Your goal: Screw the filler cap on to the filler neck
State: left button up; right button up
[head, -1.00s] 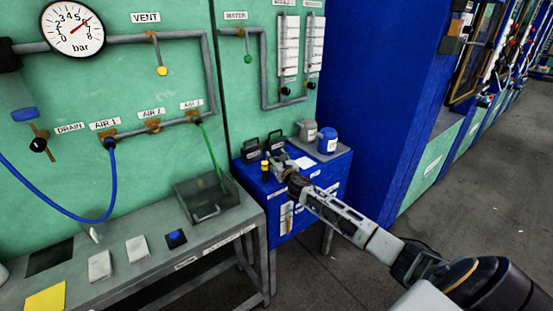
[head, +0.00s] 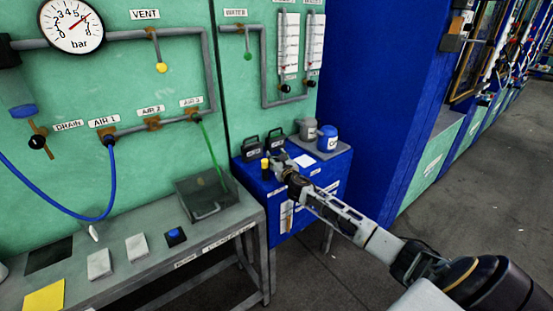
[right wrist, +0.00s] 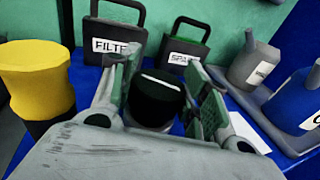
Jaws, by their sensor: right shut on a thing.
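My right gripper (head: 280,165) is over the blue cabinet at the back. It also shows in the right wrist view (right wrist: 158,95), with its fingers on both sides of a black round cap, the filler cap (right wrist: 155,100). The gripper is shut on this cap, whose top faces up. The filler neck is not visible; what is under the cap is hidden by the gripper body, so I cannot tell whether the cap sits on it. My left gripper is not in view.
A yellow-topped black cylinder (right wrist: 38,75) stands close left of the gripper. Two black handled boxes, one labelled FILTER (right wrist: 115,42), stand behind. A grey can (right wrist: 253,65) and a blue can (right wrist: 298,100) stand on a tray at the right. A white card (head: 304,161) lies nearby.

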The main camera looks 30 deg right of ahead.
aim_at(276, 157)
jog(key=shift+f+b, duration=0.3)
jog(key=shift+f, duration=0.15)
jog(key=o, duration=1.1)
jog(key=shift+r, duration=0.15)
jog(key=shift+r, duration=4.9)
jog(key=shift+f, duration=0.15)
